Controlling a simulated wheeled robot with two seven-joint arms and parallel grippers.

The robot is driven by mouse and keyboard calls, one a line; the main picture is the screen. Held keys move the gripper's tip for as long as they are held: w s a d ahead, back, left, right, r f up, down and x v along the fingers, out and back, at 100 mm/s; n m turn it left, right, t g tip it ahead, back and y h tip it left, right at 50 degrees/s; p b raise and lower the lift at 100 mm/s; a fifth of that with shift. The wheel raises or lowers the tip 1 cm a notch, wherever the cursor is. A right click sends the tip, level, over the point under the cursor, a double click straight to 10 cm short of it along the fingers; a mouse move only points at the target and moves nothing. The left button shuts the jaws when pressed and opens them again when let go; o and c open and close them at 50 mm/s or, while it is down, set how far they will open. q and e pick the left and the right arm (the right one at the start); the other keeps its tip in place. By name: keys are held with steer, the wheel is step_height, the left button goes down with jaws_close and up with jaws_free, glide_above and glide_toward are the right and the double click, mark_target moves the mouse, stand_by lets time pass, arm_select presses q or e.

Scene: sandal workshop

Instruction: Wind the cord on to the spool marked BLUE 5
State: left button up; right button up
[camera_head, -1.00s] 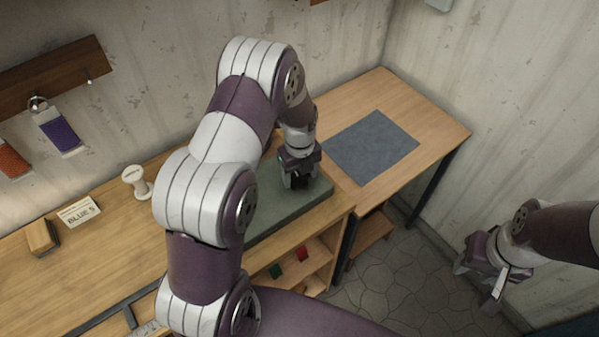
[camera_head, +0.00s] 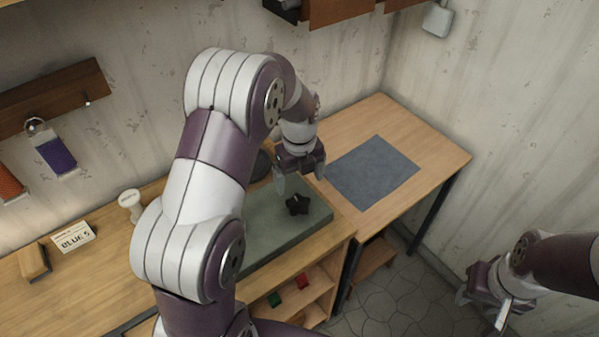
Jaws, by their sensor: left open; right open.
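A white spool (camera_head: 131,204) stands upright on the bench at the left. A white card (camera_head: 74,237) reading BLUE 5 lies left of it; I see no readable mark on the spool. A blue-purple hank (camera_head: 57,155), perhaps cord, hangs from a wall rack. My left gripper (camera_head: 300,179) is open and empty above a grey-green slab. Just below it, apart from the jaws, a black star-shaped knob (camera_head: 298,204) sits on the slab. My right gripper (camera_head: 482,307) is open and empty at the lower right, over the floor and away from the bench.
The grey-green slab (camera_head: 262,238) is on the bench. A grey mat (camera_head: 374,172) lies bare on the right table. An orange hank (camera_head: 10,186) hangs at the left edge. A tan block (camera_head: 34,262) lies near the card. Red and green pieces sit on the shelf (camera_head: 308,301) below.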

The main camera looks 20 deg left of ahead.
arm_select(q)
step_height(320, 180, up, 4)
steer(key=shift+r, duration=0.1)
stand_by(1.1)
steer(key=s+d+n, duration=0.2)
steer(key=s+n, duration=0.6)
steer(key=n, duration=0.5)
steer(key=s+d+f+n+t, duration=0.1)
steer(key=s+n, duration=0.6)
steer(key=n, duration=0.6)
steer(key=shift+s+d+f+b, duration=0.25)
steer(key=shift+s+d+b, duration=0.05)
steer(key=shift+s+d, duration=0.1)
